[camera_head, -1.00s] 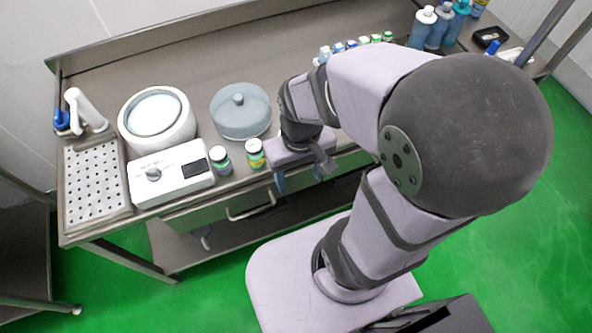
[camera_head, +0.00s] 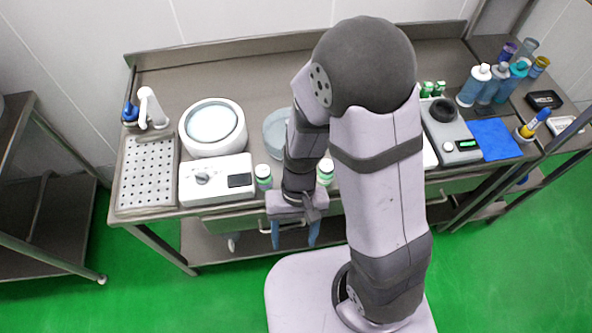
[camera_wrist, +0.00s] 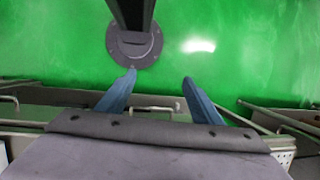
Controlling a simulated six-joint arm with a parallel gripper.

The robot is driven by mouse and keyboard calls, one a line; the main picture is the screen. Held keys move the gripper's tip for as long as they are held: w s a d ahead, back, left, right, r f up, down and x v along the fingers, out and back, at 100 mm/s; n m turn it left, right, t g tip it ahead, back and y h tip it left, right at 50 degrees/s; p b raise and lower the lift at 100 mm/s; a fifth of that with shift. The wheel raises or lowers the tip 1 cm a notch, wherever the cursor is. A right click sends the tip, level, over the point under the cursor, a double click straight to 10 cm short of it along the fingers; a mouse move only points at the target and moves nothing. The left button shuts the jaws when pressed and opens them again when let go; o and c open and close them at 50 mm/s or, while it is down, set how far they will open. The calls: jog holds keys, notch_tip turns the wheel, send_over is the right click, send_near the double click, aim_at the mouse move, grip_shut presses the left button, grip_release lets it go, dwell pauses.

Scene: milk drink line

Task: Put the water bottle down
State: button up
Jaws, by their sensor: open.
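My gripper (camera_head: 295,240) hangs fingers-down just in front of the bench's front edge. Its two blue fingers are apart, and the wrist view shows nothing between them (camera_wrist: 160,77). I see no water bottle in its grasp. A blue-capped bottle (camera_head: 512,82), a white-capped bottle (camera_head: 472,87) and a grey-capped bottle (camera_head: 492,88) stand upright together at the back right of the bench; I cannot tell whether one is the water bottle. A small green-capped bottle (camera_head: 264,177) stands left of my gripper, and another small bottle (camera_head: 325,173) stands right of it.
A white round bath (camera_head: 213,122), a white control box (camera_head: 216,180) and a perforated tray (camera_head: 147,173) fill the bench's left end. A grey-blue lidded pot (camera_head: 274,132) is partly hidden by my arm. A scale (camera_head: 450,135) and blue mat (camera_head: 494,139) lie to the right.

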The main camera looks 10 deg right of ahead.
jog(key=w+a+f+m+t, duration=0.2)
jog(key=w+f+t, duration=0.1)
jog(key=w, duration=0.4)
jog(key=w+d+t, duration=0.1)
jog(key=w+d, duration=0.1)
jog(key=w, duration=0.2)
jog(key=w+d+r+t+h, duration=0.1)
jog(key=w+d+t, duration=0.1)
jog(key=w, duration=0.1)
jog(key=w+d+r+m+t+h, duration=0.1)
jog(key=w+d, duration=0.1)
jog(key=w, duration=0.2)
jog(key=shift+w+t, duration=0.3)
jog(key=shift+b+x, duration=0.65)
jog(key=shift+x, duration=0.25)
jog(key=shift+b+x, duration=1.1)
jog(key=shift+x, duration=1.75)
jog(key=shift+w+a+r, duration=0.1)
jog(key=shift+w+a, duration=0.05)
jog(key=c, duration=1.3)
